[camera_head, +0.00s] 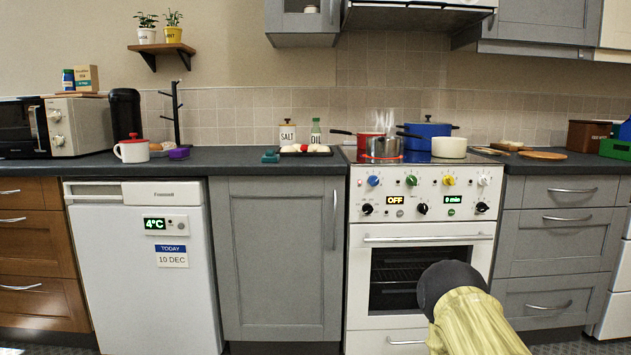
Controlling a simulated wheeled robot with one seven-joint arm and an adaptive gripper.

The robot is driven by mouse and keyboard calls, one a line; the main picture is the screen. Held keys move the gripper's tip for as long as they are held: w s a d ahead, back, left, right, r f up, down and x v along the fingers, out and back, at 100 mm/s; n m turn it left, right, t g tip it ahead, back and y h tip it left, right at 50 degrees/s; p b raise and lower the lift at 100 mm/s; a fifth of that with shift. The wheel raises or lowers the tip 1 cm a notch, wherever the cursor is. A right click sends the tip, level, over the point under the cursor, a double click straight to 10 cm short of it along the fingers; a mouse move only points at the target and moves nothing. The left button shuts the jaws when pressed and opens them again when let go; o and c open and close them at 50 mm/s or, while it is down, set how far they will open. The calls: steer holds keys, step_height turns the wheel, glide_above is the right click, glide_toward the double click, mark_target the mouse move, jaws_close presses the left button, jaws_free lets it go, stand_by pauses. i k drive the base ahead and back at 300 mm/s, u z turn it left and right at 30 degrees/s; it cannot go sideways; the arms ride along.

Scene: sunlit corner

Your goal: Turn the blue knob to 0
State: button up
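The blue knob (373,180) is the leftmost of the upper row on the white stove's (360,240) control panel. Its pointer and markings are too small to read. A steel pot (384,147) stands on the front left of the hob, with a red-orange glow at its base. Part of my arm, yellow with a dark rounded end, is at the lower right in front of the oven door. No fingers of my gripper show. No part of my arm touches the knob.
Green (411,180), yellow (448,180) and white (484,180) knobs share the row. Black knobs and displays sit below. The oven handle (430,238) sticks out under the panel. The floor in front of the grey cabinet (278,260) looks clear.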

mark_target(373, 180)
steer(key=u, duration=0.45)
steer(key=i, duration=0.55)
steer(key=u, duration=0.25)
